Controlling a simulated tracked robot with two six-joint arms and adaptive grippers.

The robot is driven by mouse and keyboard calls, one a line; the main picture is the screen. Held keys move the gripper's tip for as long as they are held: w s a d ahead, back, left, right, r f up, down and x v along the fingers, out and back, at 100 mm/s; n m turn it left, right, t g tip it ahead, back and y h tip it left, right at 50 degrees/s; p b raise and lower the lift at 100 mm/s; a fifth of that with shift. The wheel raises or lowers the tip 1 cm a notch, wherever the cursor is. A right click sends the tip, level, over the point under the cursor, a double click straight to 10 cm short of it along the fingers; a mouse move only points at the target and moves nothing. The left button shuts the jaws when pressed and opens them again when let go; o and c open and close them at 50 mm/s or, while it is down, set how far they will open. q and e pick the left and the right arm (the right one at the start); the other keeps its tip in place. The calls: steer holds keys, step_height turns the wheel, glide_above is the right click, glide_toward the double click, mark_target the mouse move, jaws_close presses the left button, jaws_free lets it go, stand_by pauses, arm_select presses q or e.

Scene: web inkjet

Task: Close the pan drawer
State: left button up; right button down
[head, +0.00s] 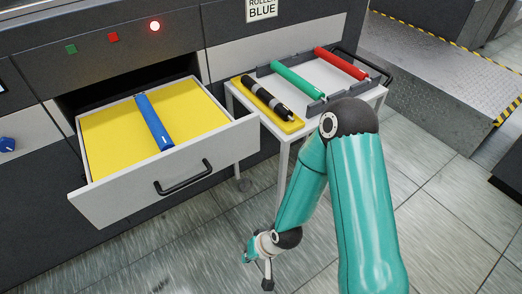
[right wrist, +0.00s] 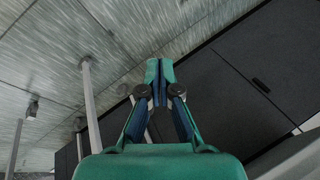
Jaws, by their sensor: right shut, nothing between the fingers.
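The pan drawer (head: 128,197) stands pulled out of the dark machine at the left of the head view. It has a light grey front and a black bar handle (head: 183,178). A yellow pan (head: 108,135) lies inside, with a blue roller (head: 153,120) across it. My right gripper (head: 248,249) is low over the floor, below and to the right of the drawer front, apart from the handle. In the right wrist view my right gripper (right wrist: 158,72) is shut and empty, its tips together. My left gripper is not in view.
A small table (head: 284,150) stands right of the drawer, bearing a yellow tray (head: 290,125) with a black roller, a green roller (head: 297,80) and a red roller (head: 340,63). Its leg (right wrist: 90,105) shows in the right wrist view. Tiled floor (head: 150,265) is clear before the drawer.

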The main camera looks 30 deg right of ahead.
steer(key=w+d+r+m+t+b, duration=0.2)
steer(key=w+d+m+t+b, duration=0.2)
steer(key=w+d+b, duration=0.3)
steer(key=m+t+h+b, duration=0.3)
steer(key=m+t+b, duration=0.7)
steer(key=b, duration=0.5)
glide_toward(256, 138)
steer(key=shift+n+t, duration=0.3)
steer(key=shift+n, duration=0.3)
steer(key=w, duration=0.7)
steer(key=shift+a+f+b, duration=0.15)
steer(key=shift+f+b, duration=0.1)
steer(key=shift+b, duration=0.05)
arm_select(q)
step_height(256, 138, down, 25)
arm_select(e)
steer(key=shift+w, duration=0.1)
